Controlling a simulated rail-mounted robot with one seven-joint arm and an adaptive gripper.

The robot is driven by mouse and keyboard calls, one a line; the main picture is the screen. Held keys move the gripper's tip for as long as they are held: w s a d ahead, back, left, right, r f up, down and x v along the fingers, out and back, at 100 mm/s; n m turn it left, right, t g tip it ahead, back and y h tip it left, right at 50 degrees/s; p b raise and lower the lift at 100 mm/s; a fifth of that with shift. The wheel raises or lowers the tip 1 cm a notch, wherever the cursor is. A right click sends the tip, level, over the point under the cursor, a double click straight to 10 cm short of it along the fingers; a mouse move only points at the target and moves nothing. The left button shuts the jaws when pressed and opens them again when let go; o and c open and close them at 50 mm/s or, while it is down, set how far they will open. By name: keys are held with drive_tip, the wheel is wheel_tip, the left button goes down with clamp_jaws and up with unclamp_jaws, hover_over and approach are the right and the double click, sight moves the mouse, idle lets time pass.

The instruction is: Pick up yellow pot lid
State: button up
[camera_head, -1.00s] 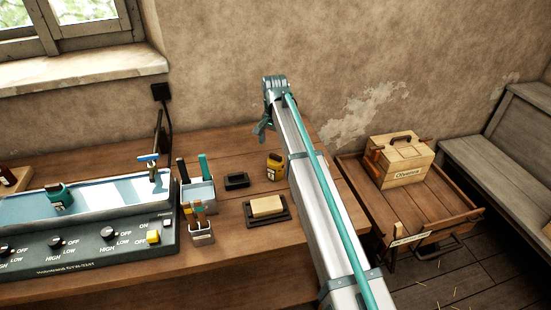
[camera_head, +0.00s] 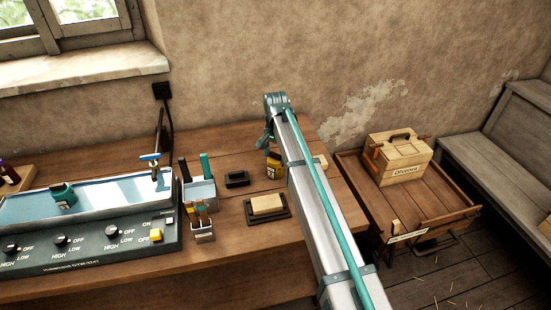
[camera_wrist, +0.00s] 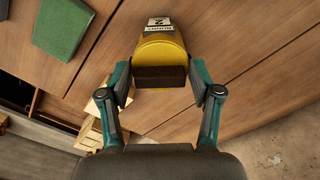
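The yellow pot (camera_head: 274,164) stands on the wooden table, partly hidden behind my arm in the head view. In the wrist view, the yellow pot (camera_wrist: 160,48) has a white label with a "2". A dark brown block (camera_wrist: 160,77), seemingly the lid's handle, lies across its near part. The border between lid and pot is not clear. My gripper (camera_wrist: 161,86) is open, with one finger on each side of the brown block. Small gaps seem to show beside it, but contact is hard to judge. The fingertips are mostly hidden in the head view.
A black tray with a beige block (camera_head: 267,203), a small black dish (camera_head: 237,179) and tool holders (camera_head: 201,191) stand left of the pot. A control panel (camera_head: 98,243) fills the table's left. A wooden box (camera_head: 399,158) sits on a cart at right.

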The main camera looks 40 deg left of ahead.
drive_tip(key=c, duration=0.4)
